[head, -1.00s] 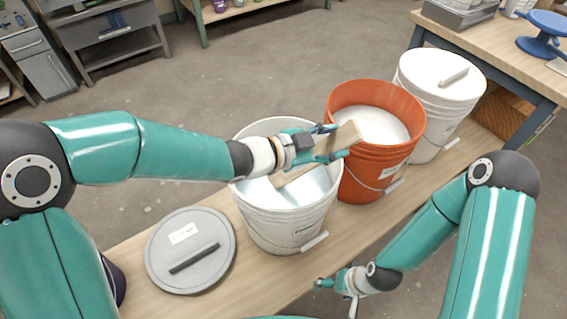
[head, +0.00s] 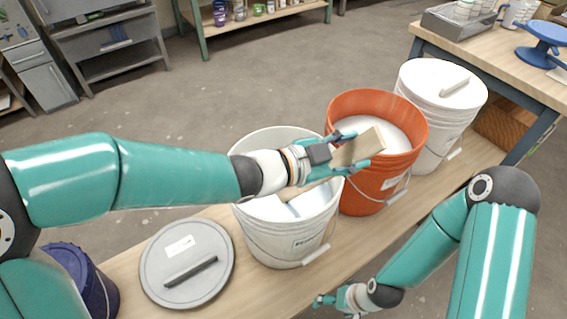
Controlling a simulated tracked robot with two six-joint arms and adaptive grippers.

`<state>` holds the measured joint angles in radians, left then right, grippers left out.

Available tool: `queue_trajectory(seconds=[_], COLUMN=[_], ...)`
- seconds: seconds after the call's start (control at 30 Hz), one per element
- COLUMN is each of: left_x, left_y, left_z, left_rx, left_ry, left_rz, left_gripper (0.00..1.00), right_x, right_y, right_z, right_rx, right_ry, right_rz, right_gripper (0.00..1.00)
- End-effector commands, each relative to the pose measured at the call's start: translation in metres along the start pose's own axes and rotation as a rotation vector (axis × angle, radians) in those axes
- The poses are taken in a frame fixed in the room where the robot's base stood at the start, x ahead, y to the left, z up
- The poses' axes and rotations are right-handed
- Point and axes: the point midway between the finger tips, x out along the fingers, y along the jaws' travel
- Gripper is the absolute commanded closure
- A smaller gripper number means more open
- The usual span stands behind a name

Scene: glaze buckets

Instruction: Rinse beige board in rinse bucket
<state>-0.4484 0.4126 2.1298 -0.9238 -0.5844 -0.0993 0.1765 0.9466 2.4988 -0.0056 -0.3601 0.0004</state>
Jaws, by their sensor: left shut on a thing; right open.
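The beige board (head: 358,147) is held by my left gripper (head: 357,152), which is shut on it. The board is above the right rim of the white bucket and overlaps the near edge of the orange bucket in the picture. The open white bucket (head: 285,238) stands on the bench with a label on its front and pale liquid inside; its label is too small to read. The orange bucket (head: 375,190) beside it holds white liquid. My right gripper (head: 335,301) is open and empty, low in front of the bench edge.
A grey lid (head: 187,263) with a dark handle lies on the wooden bench left of the white bucket. A dark blue bucket (head: 97,291) shows at the lower left. A table (head: 497,50) is at the upper right.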

Motion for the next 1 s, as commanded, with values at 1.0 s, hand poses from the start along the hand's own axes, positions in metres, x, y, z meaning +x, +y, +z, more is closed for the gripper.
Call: queue_trajectory(seconds=[1.0], left_x=[0.017], left_y=[-0.003], left_z=[-0.104], left_rx=[0.001], left_ry=[0.004], left_rz=[-0.001], left_gripper=[1.0], right_x=[-0.043], right_y=[-0.015], right_z=[0.0], right_rx=[0.0], right_ry=[0.0], right_rz=[0.0], right_gripper=[0.17])
